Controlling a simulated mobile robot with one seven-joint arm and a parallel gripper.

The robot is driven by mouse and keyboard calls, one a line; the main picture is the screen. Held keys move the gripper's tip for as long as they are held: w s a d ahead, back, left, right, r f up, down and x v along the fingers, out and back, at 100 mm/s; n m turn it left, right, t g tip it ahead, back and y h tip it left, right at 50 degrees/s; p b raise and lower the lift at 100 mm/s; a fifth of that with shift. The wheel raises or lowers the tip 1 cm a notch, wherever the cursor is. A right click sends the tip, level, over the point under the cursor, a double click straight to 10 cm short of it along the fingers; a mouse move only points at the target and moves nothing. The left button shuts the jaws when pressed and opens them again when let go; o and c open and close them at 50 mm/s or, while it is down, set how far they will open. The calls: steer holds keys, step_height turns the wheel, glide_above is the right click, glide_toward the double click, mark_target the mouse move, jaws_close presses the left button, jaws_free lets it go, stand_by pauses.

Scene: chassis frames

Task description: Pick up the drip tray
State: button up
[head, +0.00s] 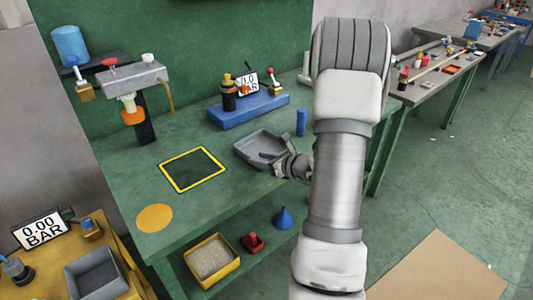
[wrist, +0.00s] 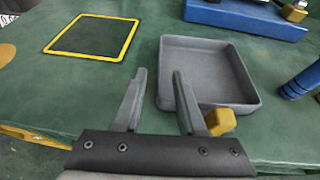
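A shallow grey square tray (head: 258,141), which looks like the drip tray, lies on the green bench near its front edge. It also shows in the wrist view (wrist: 222,75), right of centre, and looks empty. My gripper (wrist: 160,73) is open with nothing between its fingers. Its right finger overlaps the tray's near left part in the picture, and its left finger appears over bare bench to the left of the tray. I cannot tell how high the fingers are or whether they touch the tray. In the head view my gripper (head: 272,158) is at the tray's near right side.
A yellow block (wrist: 220,122) shows beside my right finger. A yellow-framed dark square (head: 193,169) lies left of the tray. A blue base with gauge (head: 248,110) stands behind, and a blue cylinder (head: 301,122) to the right. Another grey tray (head: 95,274) sits at lower left.

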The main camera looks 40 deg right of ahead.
steer(key=x, duration=0.5)
jaws_close()
stand_by(1.4)
